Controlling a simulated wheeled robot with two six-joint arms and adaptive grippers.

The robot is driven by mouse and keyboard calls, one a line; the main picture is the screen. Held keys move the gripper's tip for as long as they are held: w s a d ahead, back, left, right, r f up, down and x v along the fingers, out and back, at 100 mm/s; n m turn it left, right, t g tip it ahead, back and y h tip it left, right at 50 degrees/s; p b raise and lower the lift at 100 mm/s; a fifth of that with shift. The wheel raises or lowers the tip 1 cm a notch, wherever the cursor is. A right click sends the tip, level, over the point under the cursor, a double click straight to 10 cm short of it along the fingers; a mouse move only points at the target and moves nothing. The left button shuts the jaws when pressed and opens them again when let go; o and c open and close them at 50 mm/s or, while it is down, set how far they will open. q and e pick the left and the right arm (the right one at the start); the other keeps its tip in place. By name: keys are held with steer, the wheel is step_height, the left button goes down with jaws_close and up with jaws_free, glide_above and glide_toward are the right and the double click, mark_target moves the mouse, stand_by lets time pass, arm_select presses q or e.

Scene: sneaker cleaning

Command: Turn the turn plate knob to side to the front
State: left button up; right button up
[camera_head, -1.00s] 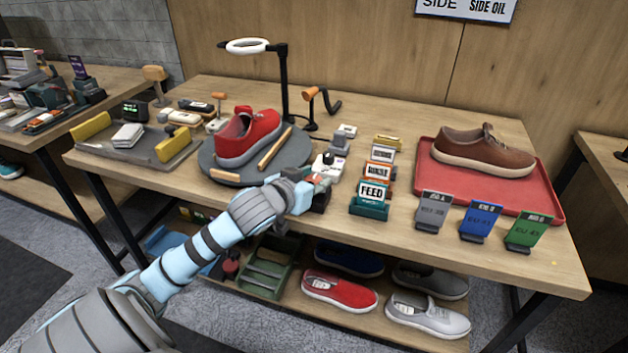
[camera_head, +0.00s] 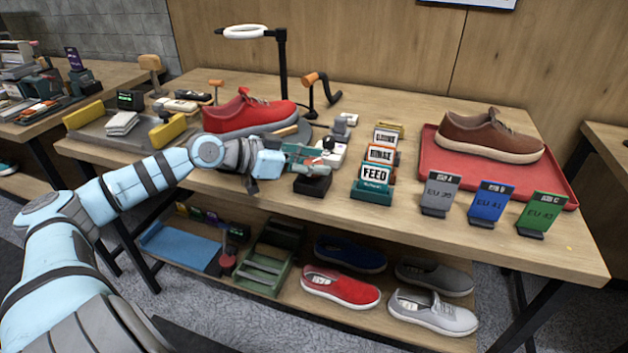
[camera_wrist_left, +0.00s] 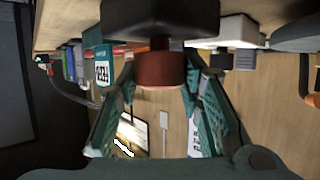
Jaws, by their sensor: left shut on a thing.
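The red sneaker (camera_head: 250,114) stands on the grey turn plate (camera_head: 303,131), its long side facing front and its toe to the right. My arm hides part of the plate and the shoe's lower edge. My left gripper (camera_head: 318,161) is at the knob unit with the black base (camera_head: 312,186) near the table's front edge. In the left wrist view, the round red-brown knob (camera_wrist_left: 160,70) sits between the fingertips of the left gripper (camera_wrist_left: 160,66), which is shut on it. My right gripper is out of view.
The FEED card stand (camera_head: 374,178) is close to the right of the gripper. A red tray (camera_head: 560,183) holds a brown shoe, with size signs (camera_head: 489,206) before it. A tray with yellow blocks (camera_head: 90,140) lies left.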

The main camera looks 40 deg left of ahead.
arm_select(q)
steer(key=shift+w+m+g+h, duration=0.1)
steer(key=shift+m+g+h, duration=0.2)
steer(key=shift+m+h, duration=0.15)
steer(key=shift+m+g+h, duration=0.4)
steer(key=shift+m+h, duration=0.05)
steer(key=shift+h, duration=0.1)
steer(key=shift+r+m+g+h, duration=0.15)
steer(key=shift+m+g+h, duration=0.45)
steer(key=shift+m+h, duration=0.15)
steer(key=shift+m+g+h+p, duration=0.45)
steer(key=shift+m+g+h, duration=0.1)
steer(key=shift+m+g, duration=0.25)
steer(key=shift+m, duration=0.35)
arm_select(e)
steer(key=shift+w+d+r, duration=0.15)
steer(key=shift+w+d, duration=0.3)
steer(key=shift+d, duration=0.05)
arm_select(q)
steer(key=shift+f+g+h, duration=0.2)
steer(key=shift+g+h, duration=0.1)
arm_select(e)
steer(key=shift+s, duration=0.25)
arm_select(q)
steer(key=o, duration=1.2)
